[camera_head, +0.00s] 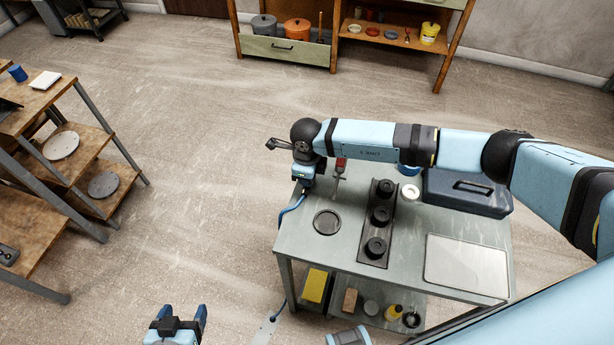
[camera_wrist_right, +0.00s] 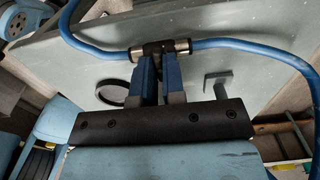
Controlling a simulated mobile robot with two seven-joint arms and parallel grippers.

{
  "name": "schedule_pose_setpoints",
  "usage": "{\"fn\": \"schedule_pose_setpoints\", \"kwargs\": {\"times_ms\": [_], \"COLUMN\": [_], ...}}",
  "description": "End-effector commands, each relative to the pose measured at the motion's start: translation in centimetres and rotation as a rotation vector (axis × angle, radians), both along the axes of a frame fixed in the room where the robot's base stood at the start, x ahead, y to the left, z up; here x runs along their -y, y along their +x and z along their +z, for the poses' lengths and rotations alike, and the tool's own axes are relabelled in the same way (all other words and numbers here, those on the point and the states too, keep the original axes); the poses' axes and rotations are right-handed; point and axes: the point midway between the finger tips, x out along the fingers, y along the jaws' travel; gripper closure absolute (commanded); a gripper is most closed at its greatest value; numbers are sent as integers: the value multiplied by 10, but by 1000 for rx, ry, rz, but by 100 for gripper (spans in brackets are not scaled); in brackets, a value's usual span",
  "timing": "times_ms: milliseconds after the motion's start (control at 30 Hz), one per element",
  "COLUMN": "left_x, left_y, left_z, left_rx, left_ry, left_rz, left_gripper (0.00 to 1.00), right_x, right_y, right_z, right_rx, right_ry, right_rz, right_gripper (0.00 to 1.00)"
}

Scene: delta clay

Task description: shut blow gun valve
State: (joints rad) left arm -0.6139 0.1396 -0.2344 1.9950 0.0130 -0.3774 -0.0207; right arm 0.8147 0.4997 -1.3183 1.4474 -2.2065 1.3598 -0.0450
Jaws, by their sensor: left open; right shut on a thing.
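In the right wrist view, a black valve (camera_wrist_right: 157,50) with metal collars sits in line on a blue hose (camera_wrist_right: 225,42). My right gripper (camera_wrist_right: 159,72) is shut on the valve body from below. Whether the valve is open or closed cannot be told. In the head view, my right gripper (camera_head: 303,182) is at the grey table's back left corner, its fingertips unclear, and the hose (camera_head: 290,208) hangs over the table's left edge. A red-handled tool (camera_head: 341,163), perhaps the blow gun, is beside it. My left gripper (camera_head: 182,322) is open and empty above the floor.
The grey table (camera_head: 300,240) holds a black disc (camera_head: 327,222), a dark strip with round knobs (camera_head: 378,218), a blue toolbox (camera_head: 466,192) and a pale plate (camera_head: 466,264). Wooden shelves (camera_head: 62,165) stand left.

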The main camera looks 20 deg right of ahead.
Motion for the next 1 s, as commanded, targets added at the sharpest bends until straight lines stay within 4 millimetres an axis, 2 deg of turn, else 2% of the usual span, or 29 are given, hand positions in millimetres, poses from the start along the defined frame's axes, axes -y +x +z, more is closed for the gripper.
{"fn": "schedule_pose_setpoints", "kwargs": {"times_ms": [467,500,600,867,1000], "left_x": [0,0,0,0,0], "left_y": [0,0,0,-1,-1], "left_z": [0,0,-1,-2,-3], "left_rx": [0,0,-1,-4,-4], "left_ry": [-1,-1,0,1,1], "left_rz": [-1,-1,-1,-1,-1], "left_gripper": [28,28,28,28,28], "right_x": [1,1,1,0,0], "right_y": [1,1,1,0,1], "right_z": [1,1,0,0,8], "right_rx": [0,0,0,1,3], "right_ry": [-1,-1,-1,-1,1], "right_rz": [-17,-16,-16,-15,-14], "right_gripper": [100,88,65,64,64]}}
